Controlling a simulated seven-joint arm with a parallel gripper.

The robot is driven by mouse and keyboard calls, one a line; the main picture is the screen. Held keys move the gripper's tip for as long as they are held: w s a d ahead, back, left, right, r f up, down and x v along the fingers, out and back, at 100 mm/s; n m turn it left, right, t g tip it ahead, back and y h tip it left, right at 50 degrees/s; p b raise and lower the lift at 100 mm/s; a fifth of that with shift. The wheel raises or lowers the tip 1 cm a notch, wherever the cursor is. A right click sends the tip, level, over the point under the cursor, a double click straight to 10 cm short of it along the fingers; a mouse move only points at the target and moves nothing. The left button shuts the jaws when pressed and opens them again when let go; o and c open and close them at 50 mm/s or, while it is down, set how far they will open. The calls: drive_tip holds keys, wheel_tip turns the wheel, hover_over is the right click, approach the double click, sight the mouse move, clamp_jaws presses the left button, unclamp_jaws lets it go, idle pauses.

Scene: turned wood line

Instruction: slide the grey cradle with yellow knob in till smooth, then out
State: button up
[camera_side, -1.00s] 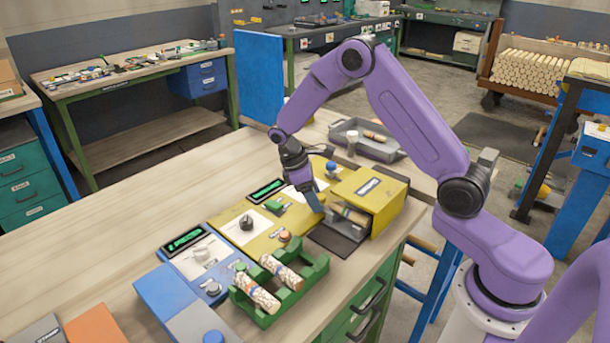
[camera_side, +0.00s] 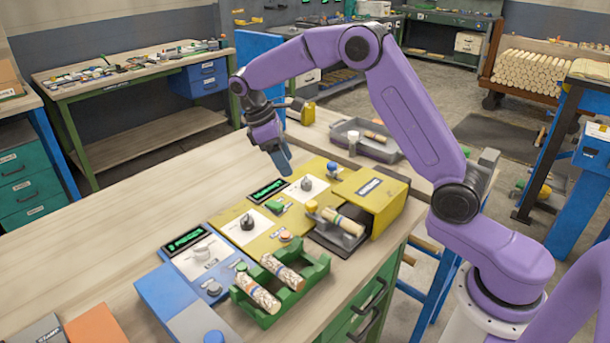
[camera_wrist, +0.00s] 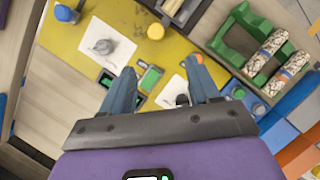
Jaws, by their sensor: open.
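The grey cradle (camera_side: 333,236) sticks out of the front of the yellow box (camera_side: 374,201). A pale, smooth-looking turned wood piece (camera_side: 343,221) lies in it. Its yellow knob (camera_side: 311,205) stands at its left end. In the wrist view the knob (camera_wrist: 155,32) is in plain sight, and the cradle (camera_wrist: 176,12) is cut off by the top edge.
A green rack (camera_side: 288,306) holds two patterned, rough-looking wood pieces in front. The yellow panel (camera_side: 236,212) carries dials, buttons and lit displays, with a blue knob (camera_side: 332,168) near the box. A grey tray (camera_side: 377,147) stands behind.

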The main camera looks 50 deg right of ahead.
drive_tip(key=s+a+r+n+t, duration=0.1)
drive_tip(key=s+a+r, duration=0.1)
drive_tip(key=s+a, duration=0.2)
drive_tip(key=s+a+r+t+y, duration=0.1)
drive_tip(key=s+a+r, duration=0.2)
drive_tip(key=s, duration=0.6)
drive_tip(key=shift+s+a+n, duration=0.35)
drive_tip(key=shift+a+n, duration=0.05)
idle(0.5)
drive_tip(key=m+g+h, duration=0.1)
drive_tip(key=m+g, duration=0.1)
hover_over(310, 203)
drive_tip(key=w+a, duration=0.5)
drive_tip(key=f, duration=0.2)
drive_tip(key=x, duration=1.7)
